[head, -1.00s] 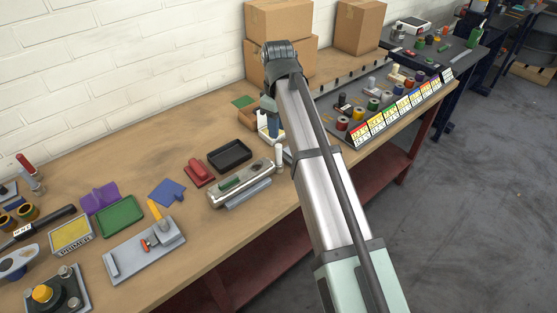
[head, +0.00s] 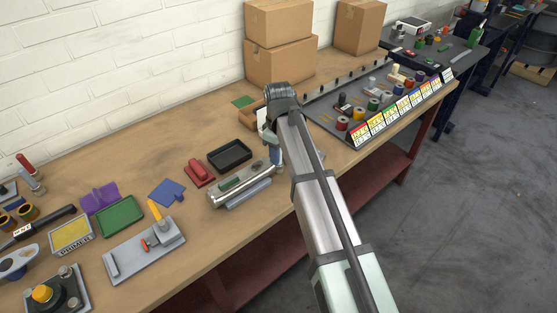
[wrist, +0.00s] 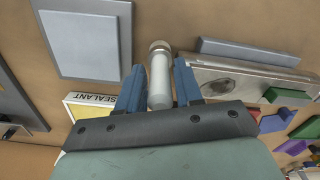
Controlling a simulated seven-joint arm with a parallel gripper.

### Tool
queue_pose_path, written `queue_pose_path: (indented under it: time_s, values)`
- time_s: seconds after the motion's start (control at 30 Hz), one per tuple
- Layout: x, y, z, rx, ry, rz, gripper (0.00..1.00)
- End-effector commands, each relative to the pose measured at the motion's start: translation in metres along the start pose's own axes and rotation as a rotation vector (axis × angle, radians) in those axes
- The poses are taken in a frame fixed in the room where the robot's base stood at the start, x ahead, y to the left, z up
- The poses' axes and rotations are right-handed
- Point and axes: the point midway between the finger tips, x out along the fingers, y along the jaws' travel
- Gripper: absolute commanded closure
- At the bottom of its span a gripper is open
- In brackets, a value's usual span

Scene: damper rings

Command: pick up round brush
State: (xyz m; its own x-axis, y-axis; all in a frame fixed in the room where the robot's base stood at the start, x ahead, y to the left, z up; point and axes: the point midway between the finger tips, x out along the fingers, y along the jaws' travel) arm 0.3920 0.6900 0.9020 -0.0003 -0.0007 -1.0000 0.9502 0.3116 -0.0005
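An upright pale cylinder with a metallic-looking round end, which looks like the round brush (wrist: 160,88), stands between the two blue fingers of my gripper (wrist: 160,68) in the wrist view. The fingers lie on either side of it, with thin gaps that suggest they are apart from it. In the head view my gripper (head: 275,156) is low over the workbench, at the right end of the long metal block. The brush is hidden there behind the fingers and wrist.
The metal block (head: 225,191) with a green insert is close beside my gripper, and a sealant box (wrist: 90,104) is near on the other side. A black tray (head: 229,154), a red-handled block (head: 199,173) and cardboard boxes (head: 280,62) stand on the workbench (head: 130,160).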

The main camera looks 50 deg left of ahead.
Motion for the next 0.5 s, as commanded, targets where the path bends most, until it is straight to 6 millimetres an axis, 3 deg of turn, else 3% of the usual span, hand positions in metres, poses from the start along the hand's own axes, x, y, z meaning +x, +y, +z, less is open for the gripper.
queue_pose_path:
  time_s: [0.13,0.37,0.5]
  values:
    - [0.0146,-0.0002,0.0002,0.000,0.000,0.000,0.65]
    - [0.0159,0.0000,-0.0001,0.000,0.001,0.001,0.65]
    - [0.0157,0.0000,-0.0001,0.000,0.001,0.001,0.77]
